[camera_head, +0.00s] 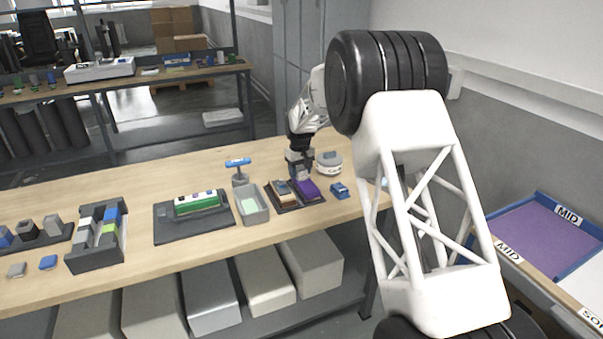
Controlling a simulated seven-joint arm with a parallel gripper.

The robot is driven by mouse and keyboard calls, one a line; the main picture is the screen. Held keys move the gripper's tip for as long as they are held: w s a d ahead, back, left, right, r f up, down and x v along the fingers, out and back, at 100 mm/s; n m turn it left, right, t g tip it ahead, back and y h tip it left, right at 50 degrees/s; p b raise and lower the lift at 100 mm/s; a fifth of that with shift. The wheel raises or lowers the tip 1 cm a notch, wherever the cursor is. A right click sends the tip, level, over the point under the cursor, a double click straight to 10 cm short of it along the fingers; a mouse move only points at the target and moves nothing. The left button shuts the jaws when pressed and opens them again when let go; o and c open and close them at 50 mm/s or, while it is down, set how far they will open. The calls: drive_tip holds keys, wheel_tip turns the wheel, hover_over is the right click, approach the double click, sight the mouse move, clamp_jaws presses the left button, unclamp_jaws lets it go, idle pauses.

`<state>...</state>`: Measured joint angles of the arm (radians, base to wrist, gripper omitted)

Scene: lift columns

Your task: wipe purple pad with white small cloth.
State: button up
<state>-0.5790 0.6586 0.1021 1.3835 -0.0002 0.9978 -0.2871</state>
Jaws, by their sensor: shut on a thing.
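My gripper (299,173) points down over the back of the tray, near the back edge of the purple pad. It is shut on a small greyish thing, mostly hidden by the fingers. I cannot tell whether this is the white small cloth or whether it touches the pad. No white cloth shows clearly elsewhere.
A grey bin (262,215) and a blue-topped stand (238,170) are left of the tray. A round white thing (329,163) and a blue block (340,190) are right. A larger purple surface (540,232) lies in the blue-edged frame at far right.

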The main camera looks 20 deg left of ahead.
sight(311, 190)
drive_tip(key=shift+a, duration=0.1)
drive_tip(key=shift+s+d+r, duration=0.1)
drive_tip(key=shift+s+d, duration=0.3)
drive_tip(key=shift+d, duration=0.1)
drive_tip(key=shift+s+d, duration=0.1)
drive_tip(key=shift+s, duration=0.05)
drive_tip(key=shift+s+d, duration=2.95)
drive_tip(key=shift+d, duration=0.05)
wheel_tip(311, 190, up, 8)
